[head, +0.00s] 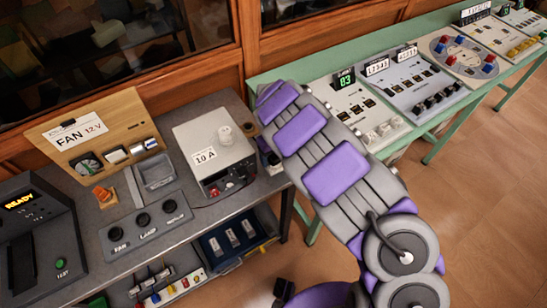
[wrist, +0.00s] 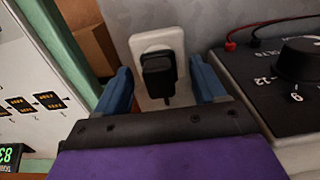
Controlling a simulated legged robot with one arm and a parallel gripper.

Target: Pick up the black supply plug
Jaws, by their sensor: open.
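A short dark cord end seems to hang below the plug. My gripper (wrist: 160,66) is open, with one blue finger on the left of the plug and one on the right. There is a visible gap on both sides, and neither finger appears to touch the plug. How deep the fingers reach around it I cannot tell.
A black dial box (wrist: 285,85) with red and black leads stands close right of my gripper. A white panel (wrist: 25,105) and green frame are at the left. The head view shows a "10 A" box (head: 213,148) and a green bench (head: 435,150) on either side of my arm.

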